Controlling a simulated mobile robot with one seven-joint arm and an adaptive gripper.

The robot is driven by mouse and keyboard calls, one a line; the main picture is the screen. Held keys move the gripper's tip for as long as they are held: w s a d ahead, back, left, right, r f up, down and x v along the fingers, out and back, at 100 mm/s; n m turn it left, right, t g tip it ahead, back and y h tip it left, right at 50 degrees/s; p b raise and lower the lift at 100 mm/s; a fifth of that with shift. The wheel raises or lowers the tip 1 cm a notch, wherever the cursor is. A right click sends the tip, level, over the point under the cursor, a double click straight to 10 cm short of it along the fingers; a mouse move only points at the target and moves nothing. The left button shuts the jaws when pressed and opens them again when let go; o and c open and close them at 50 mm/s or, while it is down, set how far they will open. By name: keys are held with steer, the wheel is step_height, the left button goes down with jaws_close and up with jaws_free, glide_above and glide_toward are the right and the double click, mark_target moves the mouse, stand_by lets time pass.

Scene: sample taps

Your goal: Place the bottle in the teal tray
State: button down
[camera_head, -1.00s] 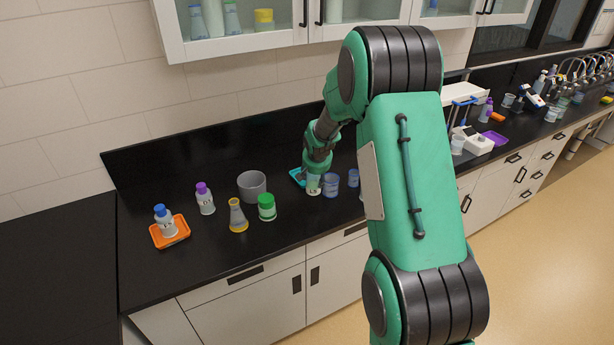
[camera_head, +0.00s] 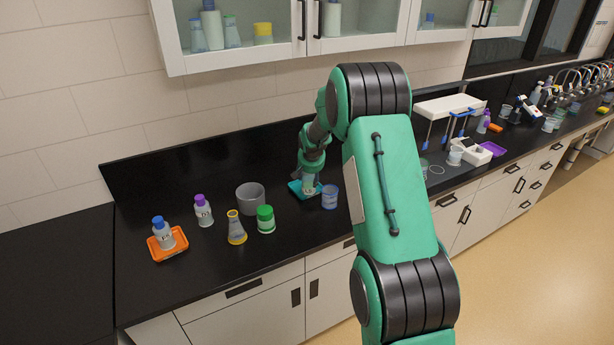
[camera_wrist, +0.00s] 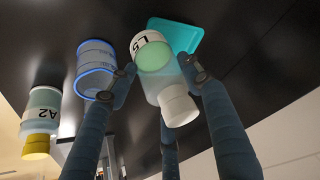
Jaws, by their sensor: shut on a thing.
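My gripper (camera_head: 311,168) is shut on a small white-capped bottle (camera_wrist: 178,106) with pale green contents and a label reading L5. The gripper also shows in the wrist view (camera_wrist: 159,73), with fingers on both sides of the bottle. In the head view the bottle's lower part (camera_head: 309,183) shows below the gripper, over the teal tray (camera_head: 294,187). The tray also shows in the wrist view (camera_wrist: 184,38), behind the bottle's base. I cannot tell whether the bottle touches the tray.
A blue-rimmed beaker (camera_head: 329,198) stands close to the right of the tray. A green-capped jar (camera_head: 265,219), grey pot (camera_head: 250,197), yellow-rimmed flask (camera_head: 236,230) and purple-capped bottle (camera_head: 203,212) stand left. An orange tray (camera_head: 168,251) holds a blue-capped bottle (camera_head: 162,232).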

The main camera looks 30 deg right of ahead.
steer(key=w+d, duration=0.2)
steer(key=w, duration=0.5)
steer(key=shift+d+f, duration=0.15)
steer(key=shift+f, duration=0.15)
steer(key=shift+s+f+b, duration=0.1)
steer(key=shift+f+b, duration=0.35)
steer(key=shift+f, duration=1.3)
steer(key=shift+f, duration=0.15)
steer(key=c, duration=0.8)
jaws_free()
steer(key=p+v, duration=0.1)
steer(key=v, duration=1.1)
steer(key=shift+s, duration=0.1)
